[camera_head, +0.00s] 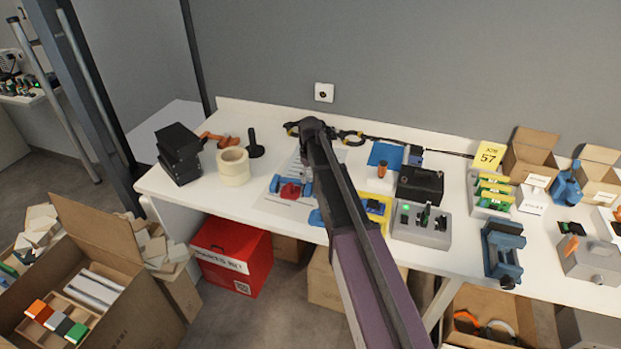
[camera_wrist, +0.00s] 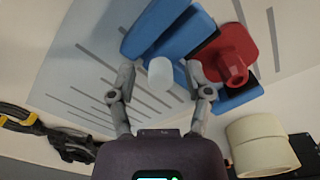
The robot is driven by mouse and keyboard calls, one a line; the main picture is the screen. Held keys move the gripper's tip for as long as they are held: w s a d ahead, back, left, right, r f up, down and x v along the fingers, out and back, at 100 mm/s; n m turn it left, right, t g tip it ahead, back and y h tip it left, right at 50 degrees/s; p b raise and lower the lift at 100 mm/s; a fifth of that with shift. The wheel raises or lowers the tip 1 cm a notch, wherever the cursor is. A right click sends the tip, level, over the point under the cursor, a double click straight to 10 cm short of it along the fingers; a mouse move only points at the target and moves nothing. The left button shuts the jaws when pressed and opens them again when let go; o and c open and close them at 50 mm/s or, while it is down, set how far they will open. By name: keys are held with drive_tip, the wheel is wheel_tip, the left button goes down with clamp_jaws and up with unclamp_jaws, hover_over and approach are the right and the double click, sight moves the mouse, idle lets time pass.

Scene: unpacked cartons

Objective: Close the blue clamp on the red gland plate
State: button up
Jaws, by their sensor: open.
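The red gland plate (camera_head: 290,191) lies on a printed sheet on the bench, with blue clamp parts (camera_head: 275,183) beside it. In the wrist view the red plate (camera_wrist: 231,52), with a raised round boss, sits at the upper right against the blue clamp (camera_wrist: 180,30). My gripper (camera_wrist: 160,71) is open, its two fingers spread on either side of a pale cylindrical piece (camera_wrist: 160,75) next to the blue clamp. I cannot tell whether that piece is part of the clamp or whether a finger touches it. My arm hides part of the area in the head view.
Rolls of tape (camera_head: 233,166) and black boxes (camera_head: 179,154) stand to the left. A yellow-and-blue part (camera_head: 377,208), a black box (camera_head: 420,186) and a grey fixture (camera_head: 421,226) stand to the right. A red box (camera_head: 230,256) is below the bench.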

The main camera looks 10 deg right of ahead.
clamp_jaws()
drive_tip(key=shift+w+a, duration=0.2)
drive_tip(key=shift+a, duration=0.3)
drive_tip(key=shift+w+a, duration=0.15)
drive_tip(key=shift+a, duration=0.35)
unclamp_jaws()
drive_tip(key=shift+d, duration=0.1)
